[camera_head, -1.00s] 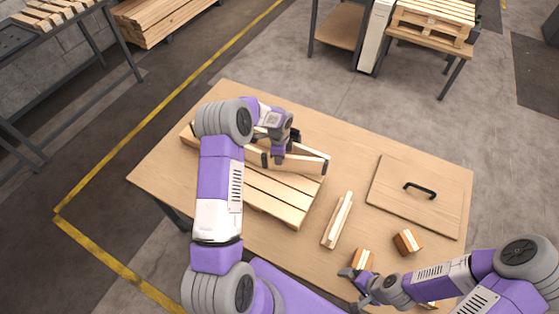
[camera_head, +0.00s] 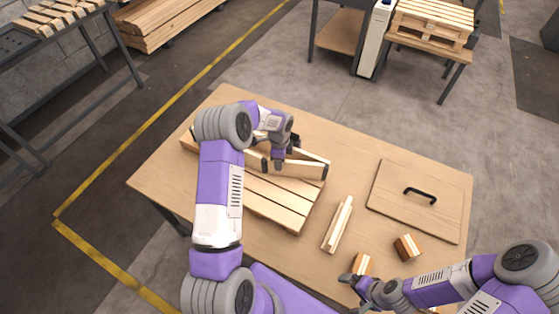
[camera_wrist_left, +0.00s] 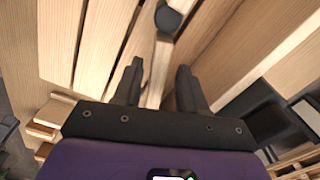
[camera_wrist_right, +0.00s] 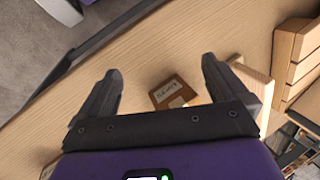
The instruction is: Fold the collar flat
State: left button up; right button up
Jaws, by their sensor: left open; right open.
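The collar (camera_head: 308,168) is made of pale wooden boards standing on edge on the slatted pallet (camera_head: 270,200). Its right end shows in the head view; my left arm hides much of the rest. My left gripper (camera_head: 272,164) is open at the collar's boards, pointing down. In the left wrist view, a board edge (camera_wrist_left: 157,75) with a dark round fitting (camera_wrist_left: 168,19) at its end shows between the open fingers. I cannot tell whether they touch it. My right gripper (camera_head: 355,288) is open and empty over the table's front edge, away from the collar.
The wooden table (camera_head: 150,175) also bears loose strips (camera_head: 338,222), a flat panel with a black handle (camera_head: 385,200) and small blocks (camera_head: 408,246). One block (camera_head: 361,262) is close to my right gripper. A brown labelled item (camera_wrist_right: 172,92) shows between its fingers in the right wrist view.

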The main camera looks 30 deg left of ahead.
pick_arm(q)
notch_tip(320, 180, up, 7)
jog(key=shift+p, duration=0.35)
dwell(0.4)
